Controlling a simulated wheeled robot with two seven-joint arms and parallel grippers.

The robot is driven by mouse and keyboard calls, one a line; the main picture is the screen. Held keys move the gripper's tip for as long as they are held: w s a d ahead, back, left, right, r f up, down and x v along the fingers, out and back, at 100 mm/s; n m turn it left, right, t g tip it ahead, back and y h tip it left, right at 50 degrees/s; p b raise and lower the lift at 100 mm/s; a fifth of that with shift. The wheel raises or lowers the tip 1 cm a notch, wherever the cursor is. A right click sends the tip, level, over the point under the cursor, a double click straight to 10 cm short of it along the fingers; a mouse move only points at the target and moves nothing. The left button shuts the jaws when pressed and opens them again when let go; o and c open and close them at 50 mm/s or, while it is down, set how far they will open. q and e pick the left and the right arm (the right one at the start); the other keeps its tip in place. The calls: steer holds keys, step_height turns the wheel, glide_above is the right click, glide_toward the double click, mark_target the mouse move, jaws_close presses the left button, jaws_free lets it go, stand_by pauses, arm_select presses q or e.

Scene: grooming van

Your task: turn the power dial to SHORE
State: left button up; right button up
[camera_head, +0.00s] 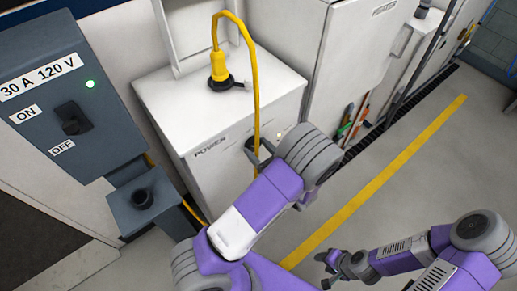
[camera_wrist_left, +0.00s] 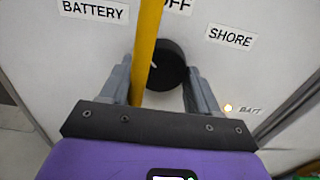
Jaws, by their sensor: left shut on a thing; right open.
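The black round power dial (camera_wrist_left: 170,70) is on a white panel in the left wrist view, with a small white pointer mark that seems to lean up and left. BATTERY (camera_wrist_left: 94,9) is at its upper left, a partly cut-off OFF label (camera_wrist_left: 178,4) above, and SHORE (camera_wrist_left: 230,37) at its upper right. My left gripper (camera_wrist_left: 162,78) has its fingers either side of the dial and is shut on it. The yellow cable (camera_wrist_left: 146,50) passes between the fingers, in front of the dial's left part. My right gripper (camera_head: 335,268) is open and empty over the floor.
A yellow plug (camera_head: 218,68) stands on the white POWER cabinet (camera_head: 165,105), its cable hanging down the front by my left gripper. A grey switch box (camera_head: 105,135) with a green light is at left. A small lamp (camera_wrist_left: 228,107) glows beside BATT. The right floor is clear.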

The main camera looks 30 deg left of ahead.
arm_select(q)
steer(key=shift+r+m+p, duration=0.15)
steer(key=shift+m+p, duration=0.55)
steer(key=shift+p, duration=0.25)
steer(key=m+p, duration=0.3)
steer(key=shift+p, duration=0.35)
steer(key=m+p, duration=0.3)
steer(key=m, duration=0.1)
steer(key=shift+s, duration=0.1)
steer(key=m+p, duration=0.2)
steer(key=m, duration=0.1)
steer(key=shift+m, duration=0.3)
steer(key=m+p, duration=0.2)
steer(key=m, duration=0.1)
steer(key=shift+m+p, duration=0.35)
steer(key=shift+m, duration=1.35)
steer(key=o, duration=1.1)
steer(key=shift+c, duration=0.2)
